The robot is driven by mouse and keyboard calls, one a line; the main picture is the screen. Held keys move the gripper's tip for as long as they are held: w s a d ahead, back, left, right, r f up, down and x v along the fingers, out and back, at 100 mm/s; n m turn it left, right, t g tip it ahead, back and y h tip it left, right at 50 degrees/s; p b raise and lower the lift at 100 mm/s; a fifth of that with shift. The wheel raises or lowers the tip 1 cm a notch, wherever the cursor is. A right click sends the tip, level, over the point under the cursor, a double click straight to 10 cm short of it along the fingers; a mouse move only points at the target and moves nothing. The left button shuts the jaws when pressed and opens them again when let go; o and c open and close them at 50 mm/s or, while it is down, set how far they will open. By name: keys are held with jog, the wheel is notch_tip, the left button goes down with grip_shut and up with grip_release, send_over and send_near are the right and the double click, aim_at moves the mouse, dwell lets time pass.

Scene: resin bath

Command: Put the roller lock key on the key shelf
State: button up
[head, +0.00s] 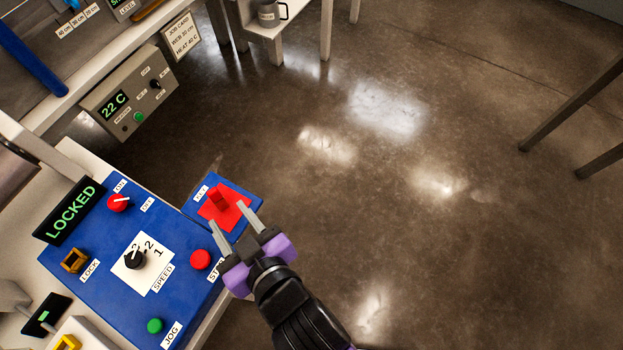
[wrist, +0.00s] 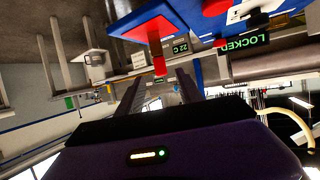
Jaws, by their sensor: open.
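A small red upright piece, which looks like the roller lock key (head: 218,199), stands on a red square on the blue key shelf (head: 193,208). The shelf's label is partly readable. In the wrist view the red piece (wrist: 160,64) shows just beyond the fingertips, against the blue shelf (wrist: 146,22). My gripper (head: 229,214) is open and empty, its two grey fingers pointing at the red piece from the lower right. The fingers (wrist: 162,77) look apart from it. The brass-coloured lock (head: 75,260) is on the blue control panel; no red piece is in it.
The panel (head: 180,287) carries a sign reading LOCKED (head: 69,211), a red button (head: 200,260), a speed knob (head: 135,259) and a green jog button (head: 155,325). A 22 C heater box (head: 128,92) is behind. A mug (head: 268,12) stands farther back.

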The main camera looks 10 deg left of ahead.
jog(key=s+d+f+m+t+h, duration=0.1)
jog(key=s+d+m+t+h, duration=0.1)
jog(key=d, duration=0.9)
jog(key=s+d+f+m+t+h, duration=0.1)
jog(key=s+d+f+m+h, duration=0.15)
jog(key=d, duration=0.85)
jog(key=s+d+r+m+t+h, duration=0.1)
jog(key=s+d+r+m+h, duration=0.1)
jog(key=s+d+r, duration=0.2)
jog(key=s+d+r+m+t+h, duration=0.1)
jog(key=s+d+r+m+h, duration=0.1)
jog(key=s+d, duration=0.4)
jog(key=d+r+h, duration=0.1)
jog(key=d+r, duration=0.1)
jog(key=d, duration=0.2)
jog(key=shift+s+d, duration=0.15)
jog(key=shift+s, duration=0.1)
jog(key=shift+m, duration=0.25)
